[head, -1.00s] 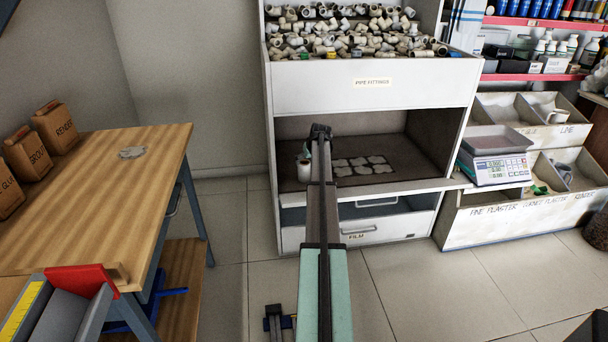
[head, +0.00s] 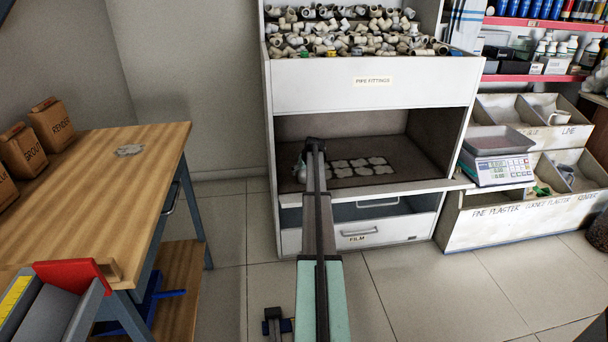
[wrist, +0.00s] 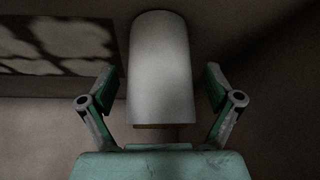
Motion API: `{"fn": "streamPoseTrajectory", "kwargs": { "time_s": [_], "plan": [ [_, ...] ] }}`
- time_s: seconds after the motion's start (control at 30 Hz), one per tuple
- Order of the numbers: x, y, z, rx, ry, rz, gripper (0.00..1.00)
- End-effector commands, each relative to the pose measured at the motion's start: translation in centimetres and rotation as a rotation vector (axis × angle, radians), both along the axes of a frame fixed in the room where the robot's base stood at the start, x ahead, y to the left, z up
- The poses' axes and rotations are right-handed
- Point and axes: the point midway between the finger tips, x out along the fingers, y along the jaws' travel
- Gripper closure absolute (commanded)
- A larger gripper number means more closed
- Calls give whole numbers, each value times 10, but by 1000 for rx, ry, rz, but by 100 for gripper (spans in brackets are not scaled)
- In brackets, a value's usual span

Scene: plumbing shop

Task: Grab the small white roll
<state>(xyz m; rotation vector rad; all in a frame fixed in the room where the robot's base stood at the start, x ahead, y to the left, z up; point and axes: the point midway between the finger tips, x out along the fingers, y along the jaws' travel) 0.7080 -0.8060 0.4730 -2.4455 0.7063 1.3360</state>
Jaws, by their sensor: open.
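The small white roll (wrist: 160,70) stands in the middle of the wrist view, between the two fingers of my gripper (wrist: 160,95). The fingers are spread wide, with a gap showing on each side of the roll. In the head view only a sliver of the white roll (head: 302,174) shows at the left of the cabinet's open shelf (head: 410,172). My arm hides the rest of it there, and my gripper's fingers are hard to make out in that view.
A dark mat with several pale flat pieces (head: 360,167) lies to the right of the roll. The bin of pipe fittings (head: 375,88) overhangs the shelf, and a cabinet side wall stands close on the left. The film drawer (head: 370,233) is below.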

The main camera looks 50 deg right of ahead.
Motion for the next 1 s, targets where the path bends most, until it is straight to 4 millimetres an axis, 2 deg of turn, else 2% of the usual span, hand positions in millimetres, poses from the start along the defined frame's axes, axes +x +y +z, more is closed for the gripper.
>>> {"fn": "streamPoseTrajectory", "kwargs": {
  "time_s": [0.07,0.1,0.17,0.2,0.27,0.3,0.73,0.87,1.0],
  "plan": [
    [0,0,1,0,0,0,10],
    [0,0,1,0,0,0,17],
    [0,0,1,0,0,0,39],
    [0,0,1,0,0,0,53],
    [0,0,1,0,0,0,74],
    [0,0,1,0,0,0,81],
    [-1,-1,4,0,0,0,81],
    [-3,-3,12,0,0,0,81],
    [-3,-3,29,-1,-1,1,81]
  ]
}}
